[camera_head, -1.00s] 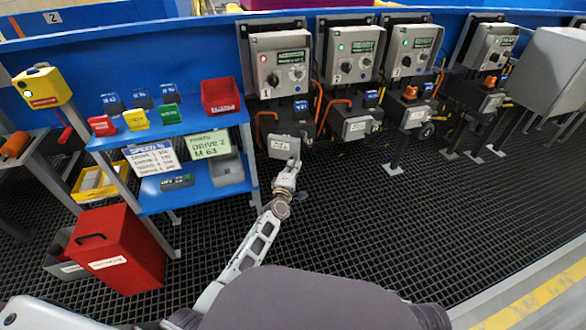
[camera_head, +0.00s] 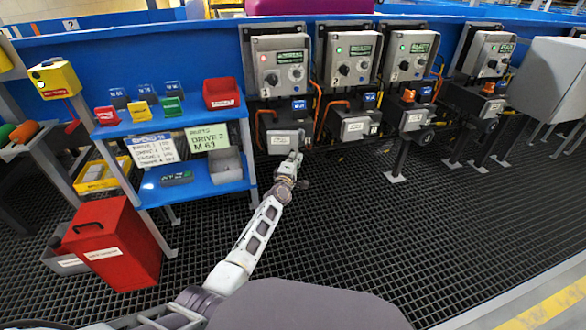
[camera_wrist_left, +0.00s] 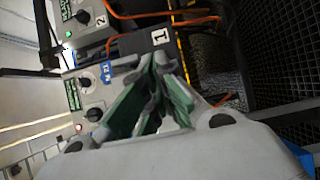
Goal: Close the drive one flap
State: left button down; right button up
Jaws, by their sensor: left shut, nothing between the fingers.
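The drive one flap (camera_head: 284,140) is a grey plate with a white label, on the drive unit below the first control box (camera_head: 281,68). It faces me much like the neighbouring drive two flap (camera_head: 355,127); I cannot tell whether it is fully shut. My left gripper (camera_head: 294,157) is at the flap's lower right edge, shut and empty; contact is unclear. In the left wrist view the shut fingers (camera_wrist_left: 152,98) fill the middle, and the flap is not clearly seen. My right gripper is not in view.
More drives and control boxes continue to the right. A blue shelf (camera_head: 195,190) with small bins stands left of drive one, and a red bin (camera_head: 110,245) is on the floor. Orange cables (camera_head: 329,108) hang between the drives. The dark grating floor ahead is clear.

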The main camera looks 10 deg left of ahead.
pick_arm(q)
jog(key=shift+w+d+n+y+b, duration=0.1)
jog(key=shift+w+d+n+y, duration=0.1)
jog(key=shift+w+n+y, duration=0.4)
jog(key=shift+w+d+n+y+b, duration=0.15)
jog(key=shift+w+d+n+y, duration=0.15)
jog(key=shift+w+y, duration=0.45)
jog(key=shift+w+d+n+y+b, duration=0.15)
jog(key=shift+w+n+y, duration=0.3)
jog(key=shift+y, duration=0.5)
jog(key=shift+d, duration=0.1)
jog(key=shift+s, duration=0.25)
